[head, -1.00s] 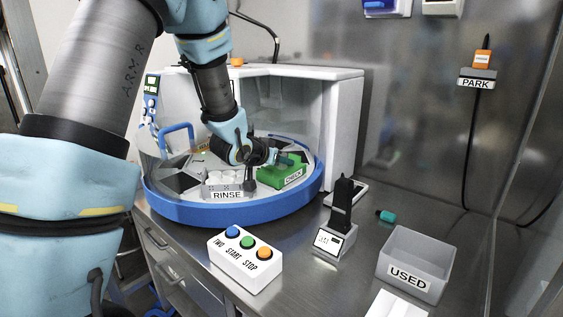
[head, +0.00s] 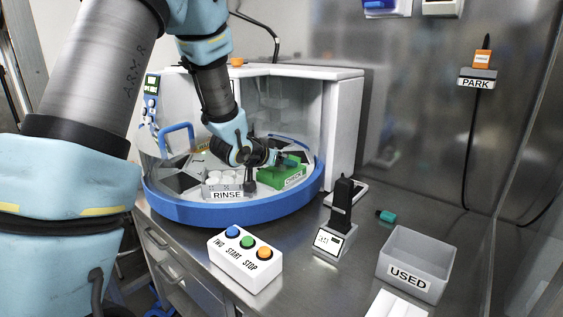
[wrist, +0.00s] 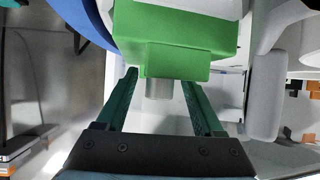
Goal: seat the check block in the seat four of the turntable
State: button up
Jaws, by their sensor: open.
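The green check block (head: 280,176), with a CHECK label, sits on the turntable (head: 220,214) at its front right. It also shows in the wrist view (wrist: 180,38), filling the upper middle. My gripper (head: 284,162) is at the block's upper part. In the wrist view my gripper (wrist: 160,80) has its two green fingers spread apart, one on each side of the block's narrower lower part. Gaps show beside a small grey peg between the fingers. I cannot tell which seat the block is in, or whether it is fully down.
A RINSE block (head: 227,191) with white cups stands left of the check block. The white housing (head: 343,130) rises close on the right. A button box (head: 246,260), a black handheld tool on a stand (head: 341,212) and a USED bin (head: 413,265) stand on the bench.

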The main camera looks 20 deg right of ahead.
jog(key=v, duration=1.2)
jog(key=shift+b, duration=0.45)
jog(key=shift+a+f, duration=0.1)
jog(key=shift+a, duration=0.05)
